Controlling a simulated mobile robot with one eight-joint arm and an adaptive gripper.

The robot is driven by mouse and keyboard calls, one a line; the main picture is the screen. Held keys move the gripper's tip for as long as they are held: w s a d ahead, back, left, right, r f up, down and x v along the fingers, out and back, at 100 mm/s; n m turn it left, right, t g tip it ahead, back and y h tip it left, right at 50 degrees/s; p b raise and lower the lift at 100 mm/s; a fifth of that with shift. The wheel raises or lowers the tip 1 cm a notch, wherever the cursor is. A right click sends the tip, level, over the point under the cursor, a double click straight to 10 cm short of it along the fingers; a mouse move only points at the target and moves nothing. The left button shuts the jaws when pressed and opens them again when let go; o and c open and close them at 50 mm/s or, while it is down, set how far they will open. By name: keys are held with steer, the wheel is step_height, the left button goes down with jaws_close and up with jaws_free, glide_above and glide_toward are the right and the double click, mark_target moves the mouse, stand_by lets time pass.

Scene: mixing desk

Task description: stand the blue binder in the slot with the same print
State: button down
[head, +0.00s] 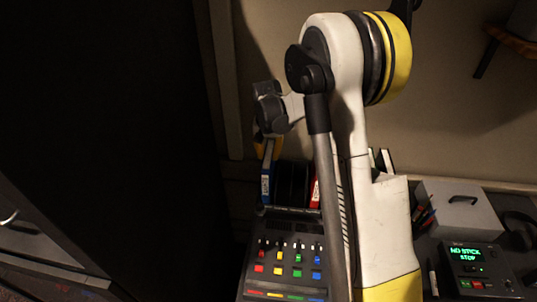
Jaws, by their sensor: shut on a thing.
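The blue binder (266,186) is upright behind the left end of the mixing desk, with a pale label on its spine. My gripper (268,149) is above it, small and partly dark, and is shut on its upper part. Just right of the binder is a dark rack with black dividers (292,182). The print on the binder and any print on the slots are too small to read. I cannot tell whether the binder is in a slot or beside the rack, or whether its bottom touches anything.
A red binder (315,192) stands right of the dividers, partly behind my arm. The mixing desk (262,243) with coloured buttons lies in front. At right are a grey box (462,207), pens (424,216) and a device with a green display (470,262). A dark panel fills the left.

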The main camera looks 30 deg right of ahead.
steer(key=shift+f, duration=0.15)
steer(key=c, duration=1.2)
jaws_free()
